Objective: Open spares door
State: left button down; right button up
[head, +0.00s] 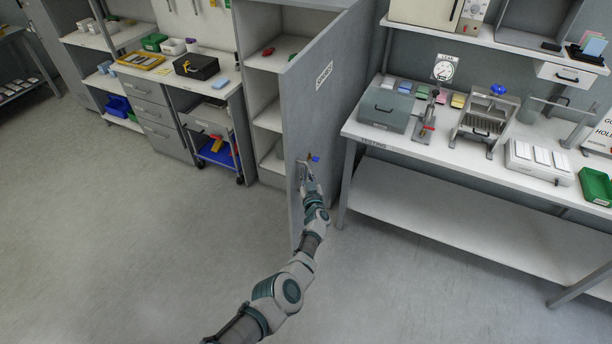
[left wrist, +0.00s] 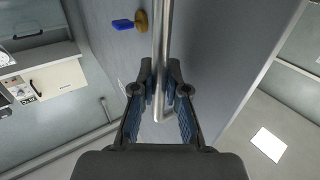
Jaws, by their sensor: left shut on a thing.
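The grey spares door (head: 325,110) stands swung wide open in the head view, with a white label (head: 323,75) on its outer face. The cabinet's shelves (head: 268,118) show to its left. My left gripper (head: 303,168) is at the door's outer face. In the left wrist view my left gripper (left wrist: 160,95) is shut on the vertical metal handle (left wrist: 162,50), with a finger on each side of it. A blue key (left wrist: 128,24) sits in a brass lock beside the handle. My right gripper is in neither view.
A testing bench (head: 430,150) with instruments stands close to the door's right. A workbench with drawers (head: 158,115) and a blue cart (head: 216,152) stand left of the cabinet. The floor (head: 150,240) in front is clear.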

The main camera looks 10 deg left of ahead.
pick_arm(q)
jog(key=c, duration=1.2)
grip_release()
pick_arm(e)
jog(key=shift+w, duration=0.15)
pick_arm(q)
jog(key=shift+a+r, duration=0.15)
